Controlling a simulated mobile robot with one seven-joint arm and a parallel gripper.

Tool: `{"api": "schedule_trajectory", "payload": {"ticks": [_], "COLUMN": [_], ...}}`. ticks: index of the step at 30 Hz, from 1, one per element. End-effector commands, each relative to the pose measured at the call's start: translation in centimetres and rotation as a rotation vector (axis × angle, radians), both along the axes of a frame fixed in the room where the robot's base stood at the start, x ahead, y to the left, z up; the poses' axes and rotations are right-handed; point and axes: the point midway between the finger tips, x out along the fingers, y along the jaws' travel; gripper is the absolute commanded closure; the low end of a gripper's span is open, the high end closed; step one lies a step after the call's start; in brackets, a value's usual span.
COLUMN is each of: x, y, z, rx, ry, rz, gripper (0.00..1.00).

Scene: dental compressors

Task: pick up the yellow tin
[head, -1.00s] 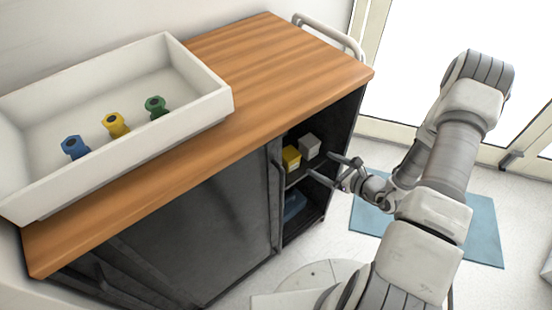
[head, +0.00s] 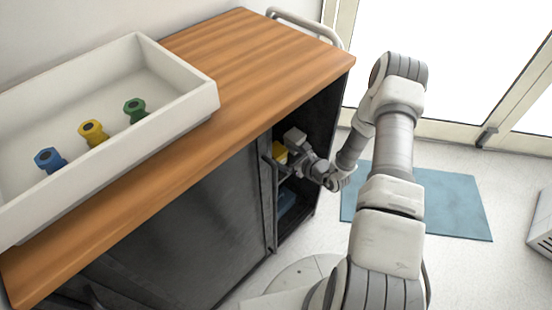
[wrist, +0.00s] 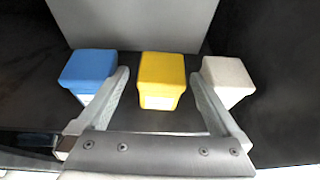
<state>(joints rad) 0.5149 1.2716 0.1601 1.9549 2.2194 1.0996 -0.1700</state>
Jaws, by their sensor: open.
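The yellow tin (wrist: 162,75) stands on a dark shelf (wrist: 140,121) inside the cabinet, in the middle of the wrist view. My gripper (wrist: 162,85) is open, with one finger on each side of the yellow tin's near end. I cannot tell whether either finger touches it. In the head view the yellow tin (head: 279,152) shows only partly, just left of my gripper (head: 290,160), which reaches into the open cabinet and hides part of the shelf.
A blue tin (wrist: 89,70) stands left of the left finger and a white tin (wrist: 229,77) right of the right finger, both close. The cabinet (head: 210,225) has a wooden top (head: 262,55) with a white tray (head: 190,110) holding blue, yellow and green fittings.

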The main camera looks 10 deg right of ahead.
Motion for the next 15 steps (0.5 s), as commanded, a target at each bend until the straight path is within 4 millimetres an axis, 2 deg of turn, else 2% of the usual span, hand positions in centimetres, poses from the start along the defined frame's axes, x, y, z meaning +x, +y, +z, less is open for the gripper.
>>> {"api": "schedule_trajectory", "payload": {"ticks": [8,15], "x": [1.8,4.9], "y": [1.0,2.5], "z": [-0.8,-1.8], "rx": [0.001,0.0], "ry": [-0.001,-0.001], "rz": [0.0,0.0], "gripper": [0.0,0.0]}}
